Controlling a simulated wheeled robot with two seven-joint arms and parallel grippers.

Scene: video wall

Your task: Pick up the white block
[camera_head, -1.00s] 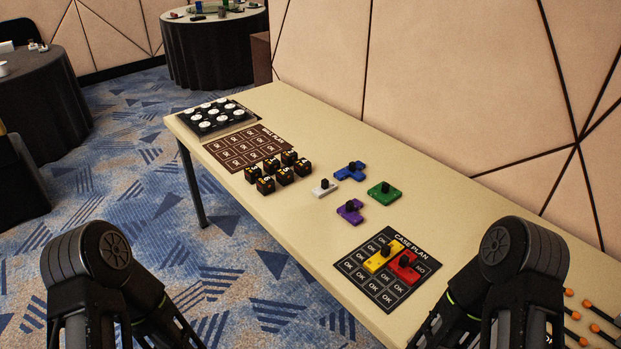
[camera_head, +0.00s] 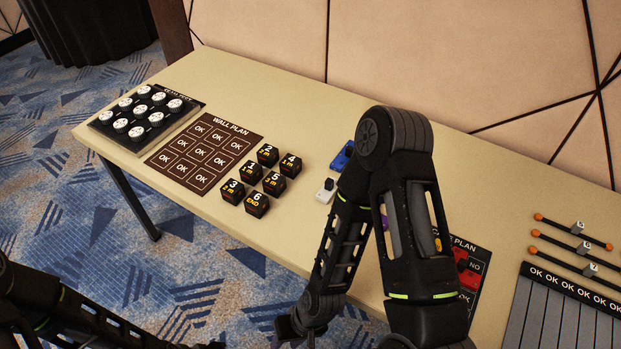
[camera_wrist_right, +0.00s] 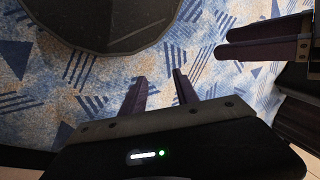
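The small white block (camera_head: 325,192) with its black knob lies on the table, just left of my right arm in the head view. My right arm crosses in front of the table, and its gripper (camera_head: 298,328) hangs low beyond the table's near edge, well away from the block. In the right wrist view its two fingers (camera_wrist_right: 161,92) stand apart with only carpet between them. My left arm (camera_head: 60,310) enters at the lower left; its fingers are not clear in the head view.
Black numbered cubes (camera_head: 262,182) stand left of the white block, beside the wall plan board (camera_head: 172,163). A blue piece (camera_head: 341,156) lies behind it. My right arm partly hides the purple piece and the case plan. Orange-tipped rods (camera_head: 572,228) lie at right.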

